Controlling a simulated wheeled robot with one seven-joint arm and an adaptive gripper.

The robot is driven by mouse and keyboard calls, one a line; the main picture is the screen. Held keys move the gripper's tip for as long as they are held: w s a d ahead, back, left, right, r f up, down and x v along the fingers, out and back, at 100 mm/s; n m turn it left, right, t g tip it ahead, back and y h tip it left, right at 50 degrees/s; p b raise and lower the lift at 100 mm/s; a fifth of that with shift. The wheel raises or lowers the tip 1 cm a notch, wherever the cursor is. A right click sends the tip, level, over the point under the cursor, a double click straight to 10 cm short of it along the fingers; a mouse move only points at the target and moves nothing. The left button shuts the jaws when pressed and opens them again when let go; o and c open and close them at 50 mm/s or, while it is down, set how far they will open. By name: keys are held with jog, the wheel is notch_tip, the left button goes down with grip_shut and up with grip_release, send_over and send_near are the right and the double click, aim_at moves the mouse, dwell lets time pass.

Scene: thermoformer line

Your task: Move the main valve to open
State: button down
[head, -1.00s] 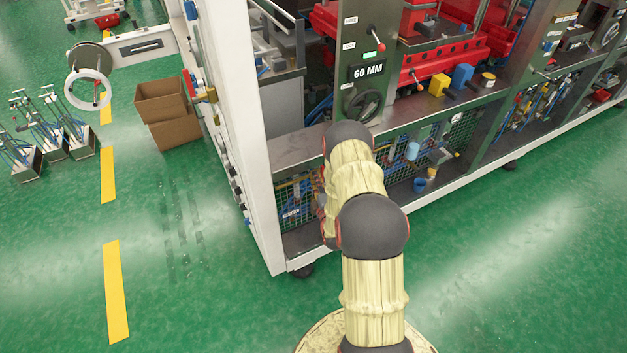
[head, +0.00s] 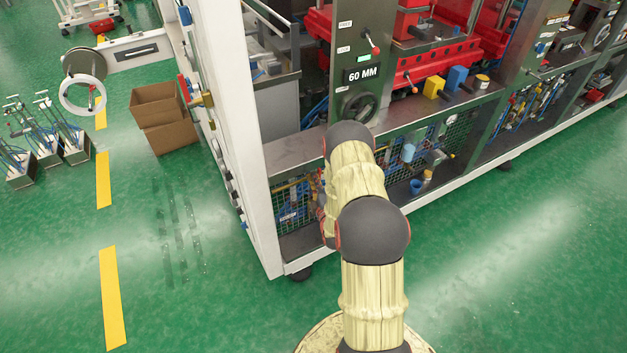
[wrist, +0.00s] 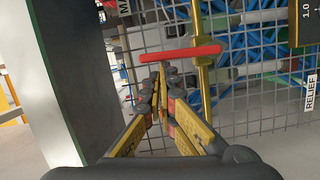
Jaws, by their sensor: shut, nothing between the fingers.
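A red lever (wrist: 165,54) lies nearly level across the upper middle of the wrist view. It sits by an upright brass pipe (wrist: 203,85), crosswise to it. A label cut off at the top edge (wrist: 124,6) shows only "MA". My gripper (wrist: 160,82) is shut and empty, with its fingertips just below the lever in the picture. I cannot tell whether they touch it. In the head view my own arm hides the gripper, and I cannot make out the lever there.
Wire mesh (wrist: 270,75) with blue hoses behind it backs the lever. A grey post (wrist: 55,80) stands close on the left. A "RELIEF" label (wrist: 311,92) is at the right. The machine's white frame (head: 235,150) and cardboard boxes (head: 165,115) stand left of my arm; green floor is clear in front.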

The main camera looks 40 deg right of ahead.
jog(key=m, duration=0.1)
jog(key=d+m, duration=0.1)
jog(key=d, duration=0.1)
jog(key=shift+s+d+r+m, duration=0.15)
jog(key=shift+s+r+m, duration=0.15)
jog(key=shift+r+m, duration=0.1)
jog(key=s+d+f+m+g+y+b, duration=0.1)
jog(key=d+f+m+y, duration=0.3)
jog(key=d+m, duration=0.3)
jog(key=shift+s+d+f+m+b, duration=0.25)
jog(key=shift+s+m+b, duration=0.15)
jog(key=shift+m, duration=1.1)
